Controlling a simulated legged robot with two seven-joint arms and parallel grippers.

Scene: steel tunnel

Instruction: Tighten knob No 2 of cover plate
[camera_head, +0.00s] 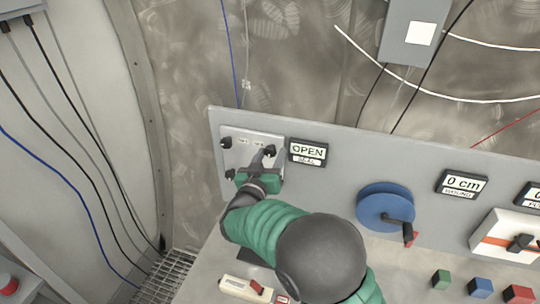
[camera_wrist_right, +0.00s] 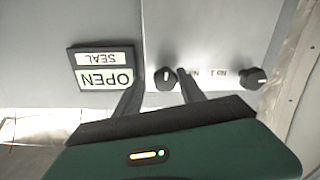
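The cover plate (camera_head: 238,155) is a pale square on the left end of the grey panel, with black knobs. Knob No 2 (camera_head: 269,150) is its upper right knob, beside the OPEN sign. My right gripper (camera_head: 264,157) reaches it from the front. In the right wrist view, knob No 2 (camera_wrist_right: 164,79) shows between the spread fingers of my right gripper (camera_wrist_right: 159,82), with a visible gap on the left side. Whether a finger touches it I cannot tell. The lower right of the plate is hidden by the gripper. My left gripper is out of view.
The OPEN/SEAL sign (camera_head: 307,152) sits right of the plate, close to a finger. Knob No 1 (camera_head: 226,143) is at the plate's left. A blue crank wheel (camera_head: 382,205) and several coloured blocks (camera_head: 480,287) are farther right.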

